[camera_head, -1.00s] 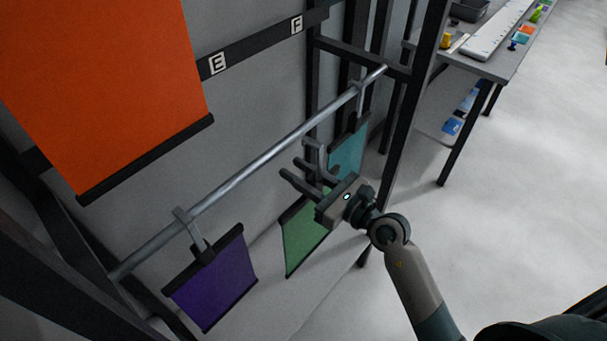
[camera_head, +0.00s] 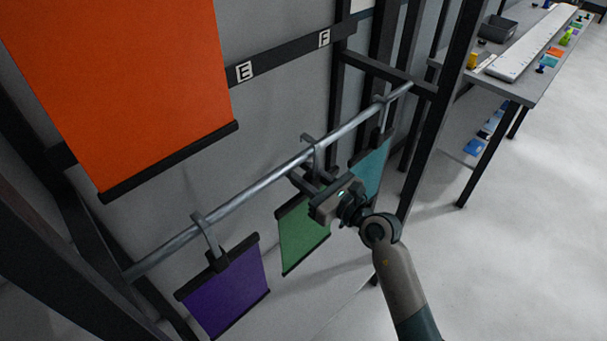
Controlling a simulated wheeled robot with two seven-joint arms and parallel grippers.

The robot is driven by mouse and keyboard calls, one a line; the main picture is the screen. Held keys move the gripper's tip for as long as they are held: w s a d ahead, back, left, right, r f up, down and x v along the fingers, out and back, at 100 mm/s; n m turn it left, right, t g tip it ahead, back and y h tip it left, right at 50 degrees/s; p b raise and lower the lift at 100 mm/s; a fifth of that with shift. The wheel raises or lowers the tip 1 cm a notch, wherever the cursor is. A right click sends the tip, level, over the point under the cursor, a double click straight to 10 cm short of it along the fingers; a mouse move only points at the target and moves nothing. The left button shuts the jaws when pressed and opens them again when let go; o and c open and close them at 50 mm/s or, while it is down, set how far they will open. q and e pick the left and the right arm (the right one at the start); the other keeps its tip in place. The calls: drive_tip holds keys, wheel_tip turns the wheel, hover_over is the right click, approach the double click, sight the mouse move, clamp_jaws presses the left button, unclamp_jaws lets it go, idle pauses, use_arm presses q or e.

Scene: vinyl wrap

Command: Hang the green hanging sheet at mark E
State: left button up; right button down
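The green hanging sheet (camera_head: 301,241) hangs from a grey hook between the purple and teal sheets. The hook's top shows just above the metal rod (camera_head: 262,184); I cannot tell if the rod bears it. My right gripper (camera_head: 300,176) appears shut on the sheet's hook stem, just above its dark top bar. The gripper body hides part of the sheet's upper right. Mark E (camera_head: 245,71) is a white label on the dark rail higher on the wall, right of the large orange sheet (camera_head: 125,85). My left gripper is not in view.
A purple sheet (camera_head: 227,291) hangs on the rod at the left, a teal sheet (camera_head: 371,165) at the right. Mark F (camera_head: 324,39) is right of mark E. Dark frame posts (camera_head: 437,110) stand at the right. A grey workbench (camera_head: 520,88) stands beyond; the floor before it is clear.

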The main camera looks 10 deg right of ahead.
drive_tip(key=shift+f+b, duration=0.5)
drive_tip(key=shift+f, duration=0.25)
drive_tip(key=shift+w+a, duration=0.1)
drive_tip(key=c, duration=1.3)
unclamp_jaws()
drive_tip(key=shift+c, duration=0.2)
drive_tip(key=b+v, duration=0.5)
drive_tip(key=v, duration=1.2)
drive_tip(key=shift+d, duration=0.2)
drive_tip(key=shift+f, duration=0.2)
